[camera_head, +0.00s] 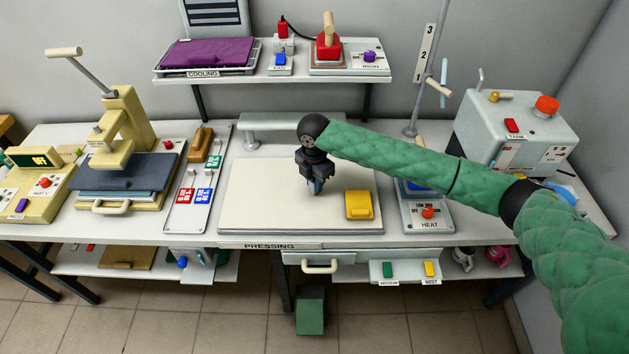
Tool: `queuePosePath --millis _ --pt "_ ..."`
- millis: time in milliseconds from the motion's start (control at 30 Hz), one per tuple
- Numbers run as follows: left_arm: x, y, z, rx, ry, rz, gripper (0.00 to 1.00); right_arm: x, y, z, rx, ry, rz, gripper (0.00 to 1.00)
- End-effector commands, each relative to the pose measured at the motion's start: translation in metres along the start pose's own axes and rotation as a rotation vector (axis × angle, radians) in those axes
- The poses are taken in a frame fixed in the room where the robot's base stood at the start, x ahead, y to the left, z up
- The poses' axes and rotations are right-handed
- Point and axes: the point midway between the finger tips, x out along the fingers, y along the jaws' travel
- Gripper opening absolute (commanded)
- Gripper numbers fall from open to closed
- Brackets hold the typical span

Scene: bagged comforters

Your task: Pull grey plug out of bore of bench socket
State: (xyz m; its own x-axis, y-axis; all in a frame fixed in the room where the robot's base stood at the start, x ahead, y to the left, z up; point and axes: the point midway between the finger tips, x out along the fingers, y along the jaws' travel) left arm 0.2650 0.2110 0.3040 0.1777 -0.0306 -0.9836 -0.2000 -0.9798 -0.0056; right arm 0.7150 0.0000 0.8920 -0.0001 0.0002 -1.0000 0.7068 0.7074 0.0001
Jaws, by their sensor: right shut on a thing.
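My right arm comes in from the right, and its dark gripper (316,186) points down over the pale pressing board (265,195). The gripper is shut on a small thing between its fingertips. That thing is mostly hidden and too small to identify, so I cannot tell whether it is the grey plug. I cannot make out the bench socket or its bore. I cannot tell whether the fingertips touch the board. My left gripper is not in view.
A yellow block (359,205) lies on the board close right of my gripper. A grey bar (268,121) stands behind it. A cream press (123,150) is at left, a grey tank box (515,130) at right. A shelf (260,75) runs above the bench.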

Motion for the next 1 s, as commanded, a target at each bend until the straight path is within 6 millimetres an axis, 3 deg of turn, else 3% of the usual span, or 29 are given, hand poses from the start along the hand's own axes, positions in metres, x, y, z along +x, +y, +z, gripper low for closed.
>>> queuePosePath --millis 467,500,600,800,933,1000 --pt "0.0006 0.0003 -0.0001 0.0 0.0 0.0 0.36 0.006 0.0 -0.0001 0.0 0.0 0.0 0.0" --pt "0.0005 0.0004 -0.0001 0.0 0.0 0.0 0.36 0.0057 0.0 -0.0001 0.0 0.0 0.0 0.31" --pt "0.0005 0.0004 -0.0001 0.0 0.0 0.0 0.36 0.0056 0.0001 -0.0001 0.0 0.0 0.0 0.48" --pt "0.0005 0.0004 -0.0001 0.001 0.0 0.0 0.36 0.0056 0.0001 -0.0001 0.0 0.0 0.0 0.48" --pt "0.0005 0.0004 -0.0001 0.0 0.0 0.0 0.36 0.0056 0.0 0.0 0.0 0.0 0.0 0.74" --pt "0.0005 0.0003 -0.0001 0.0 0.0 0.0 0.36 0.0056 0.0 0.0 0.0 0.0 0.0 0.78"
